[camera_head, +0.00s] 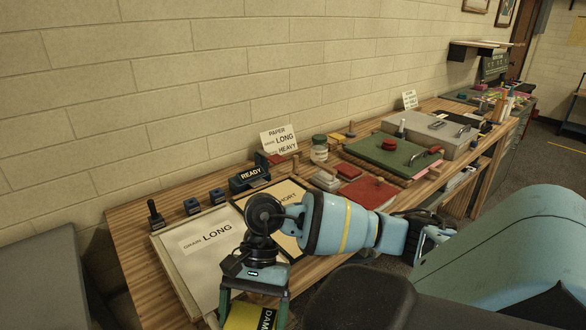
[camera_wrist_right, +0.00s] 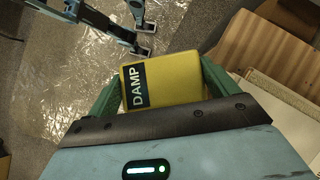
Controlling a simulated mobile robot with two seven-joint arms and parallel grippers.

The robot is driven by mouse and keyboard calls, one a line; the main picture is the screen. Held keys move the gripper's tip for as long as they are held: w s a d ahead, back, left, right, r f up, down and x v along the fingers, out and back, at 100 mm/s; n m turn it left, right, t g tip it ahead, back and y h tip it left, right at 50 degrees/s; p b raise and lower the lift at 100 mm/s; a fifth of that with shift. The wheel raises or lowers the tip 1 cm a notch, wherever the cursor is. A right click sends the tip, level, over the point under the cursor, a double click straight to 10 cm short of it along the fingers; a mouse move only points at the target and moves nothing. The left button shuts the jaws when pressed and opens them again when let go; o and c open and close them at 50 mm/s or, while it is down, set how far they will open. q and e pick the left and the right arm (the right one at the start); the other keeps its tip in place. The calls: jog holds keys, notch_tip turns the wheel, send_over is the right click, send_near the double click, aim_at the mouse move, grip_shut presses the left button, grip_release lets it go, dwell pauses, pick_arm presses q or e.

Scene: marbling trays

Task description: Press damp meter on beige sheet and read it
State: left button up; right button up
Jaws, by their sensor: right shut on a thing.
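My right gripper (camera_head: 252,300) is shut on the damp meter (camera_head: 243,318), a yellow block with a black DAMP label. The meter also shows between the green fingers in the right wrist view (camera_wrist_right: 172,82). It is held at the table's near left edge, apart from the sheets. A pale sheet marked LONG (camera_head: 207,262) lies on a board just left of and behind the gripper. A more beige sheet marked SHORT (camera_head: 289,190), dark-edged, lies beyond it, partly hidden by my arm. My left gripper (camera_wrist_right: 146,39) seems open and empty over the floor in the wrist view.
A READY display (camera_head: 250,175) and small blue blocks (camera_head: 192,207) stand behind the sheets. Red pads (camera_head: 368,192), a jar (camera_head: 319,150) and a green board (camera_head: 395,158) lie farther right. Clear plastic (camera_wrist_right: 60,80) covers the floor in front.

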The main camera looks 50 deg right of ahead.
aim_at(223, 328)
jog(key=a+n+g+h, duration=0.1)
jog(key=n, duration=0.2)
jog(key=w+a+r+n+g+h, duration=0.1)
jog(key=n, duration=0.2)
jog(key=w+a+n+g+h, duration=0.1)
jog(key=n, duration=0.2)
jog(key=shift+w+a+r, duration=0.1)
jog(key=shift+a+r, duration=0.15)
jog(key=shift+a, duration=0.15)
jog(key=n, duration=0.1)
jog(key=h, duration=0.1)
jog(key=n+h, duration=0.1)
jog(key=shift+w+a+r+n+g, duration=0.15)
jog(key=shift+w+a+n+g, duration=0.1)
jog(key=shift+a+n+g, duration=0.1)
jog(key=shift+w+n+h, duration=0.1)
jog(key=shift+n+h, duration=0.3)
jog(key=shift+n, duration=0.25)
